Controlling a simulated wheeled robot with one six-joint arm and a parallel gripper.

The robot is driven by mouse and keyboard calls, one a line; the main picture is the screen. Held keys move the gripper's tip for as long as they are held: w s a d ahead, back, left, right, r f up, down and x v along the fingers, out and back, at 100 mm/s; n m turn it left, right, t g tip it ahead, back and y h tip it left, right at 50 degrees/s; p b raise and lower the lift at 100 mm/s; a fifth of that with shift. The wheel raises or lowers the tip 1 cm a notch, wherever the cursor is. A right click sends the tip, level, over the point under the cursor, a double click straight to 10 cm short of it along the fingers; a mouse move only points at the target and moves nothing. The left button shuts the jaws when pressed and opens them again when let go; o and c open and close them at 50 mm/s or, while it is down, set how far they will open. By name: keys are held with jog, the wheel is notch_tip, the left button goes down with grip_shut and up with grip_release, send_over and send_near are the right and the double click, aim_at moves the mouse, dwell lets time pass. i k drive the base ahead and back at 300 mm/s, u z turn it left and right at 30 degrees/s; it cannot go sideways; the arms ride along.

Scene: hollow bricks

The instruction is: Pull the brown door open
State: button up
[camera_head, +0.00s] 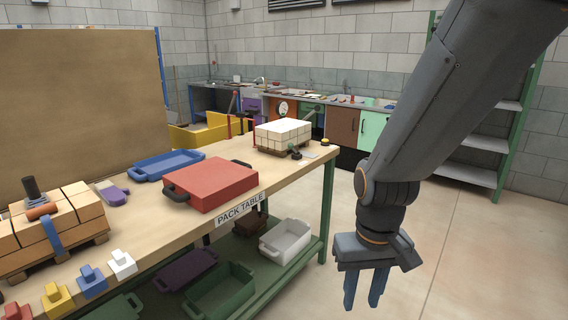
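A green-posted shelf rack (470,174) stands at the right. Open floor (465,245) lies right of the table.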

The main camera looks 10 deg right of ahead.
aim_at(343, 123)
jog(key=z, duration=0.55)
jog(key=i, duration=1.9)
jog(key=z, duration=0.6)
jog(key=i, duration=1.8)
jog(key=u, duration=0.4)
jog(key=i, duration=1.85)
jog(key=u, duration=0.55)
jog(key=i, duration=0.75)
jog(key=u, duration=0.2)
